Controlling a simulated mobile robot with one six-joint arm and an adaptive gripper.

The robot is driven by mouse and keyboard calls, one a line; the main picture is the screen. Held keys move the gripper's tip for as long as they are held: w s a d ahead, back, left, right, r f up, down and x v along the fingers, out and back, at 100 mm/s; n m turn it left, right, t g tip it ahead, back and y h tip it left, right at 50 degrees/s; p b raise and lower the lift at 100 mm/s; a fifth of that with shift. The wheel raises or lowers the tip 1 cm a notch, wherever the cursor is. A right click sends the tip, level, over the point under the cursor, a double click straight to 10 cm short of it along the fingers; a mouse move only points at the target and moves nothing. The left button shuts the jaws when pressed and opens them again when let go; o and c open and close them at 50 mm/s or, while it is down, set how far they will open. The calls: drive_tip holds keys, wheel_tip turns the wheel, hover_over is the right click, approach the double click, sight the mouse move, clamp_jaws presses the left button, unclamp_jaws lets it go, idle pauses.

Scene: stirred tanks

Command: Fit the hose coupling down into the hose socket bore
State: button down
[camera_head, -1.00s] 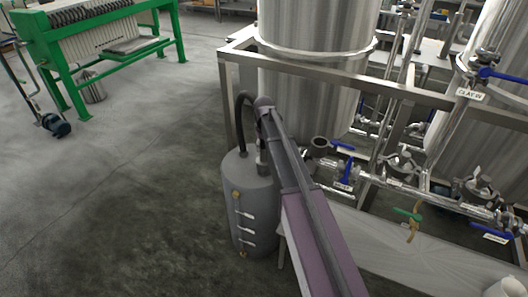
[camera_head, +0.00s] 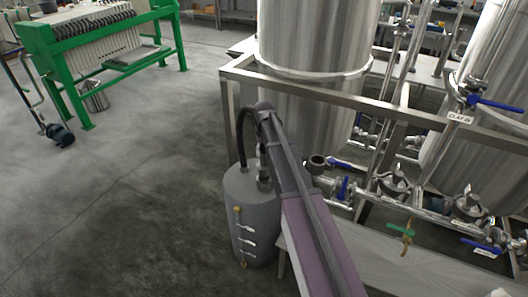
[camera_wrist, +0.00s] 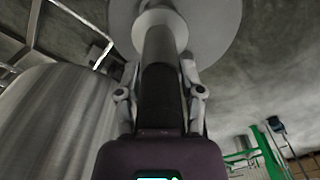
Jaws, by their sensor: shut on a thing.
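My gripper (camera_wrist: 161,72) shows in the wrist view with its two fingers shut on a dark cylindrical hose coupling (camera_wrist: 161,92). A lighter grey sleeve (camera_wrist: 159,42) with a wider rim lies in line with the coupling, against the round top of a grey vessel (camera_wrist: 215,22). In the head view, my gripper (camera_head: 261,152) points down above the grey vessel (camera_head: 247,212), mostly hidden by my arm. A short upright fitting (camera_head: 264,183), seemingly the hose socket, stands on the vessel's top below it. I cannot tell whether the coupling is inside the bore.
A black hose (camera_head: 240,130) arches beside my gripper. A steel frame (camera_head: 300,88) with a large tank (camera_head: 310,40) stands behind, and valve pipework (camera_head: 340,187) lies to the right. A green filter press (camera_head: 90,45) stands at the far left. The floor (camera_head: 120,190) left of the vessel is clear.

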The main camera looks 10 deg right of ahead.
drive_tip(key=shift+r+p, duration=4.9)
drive_tip(key=shift+r, duration=0.45)
drive_tip(key=shift+a, duration=0.1)
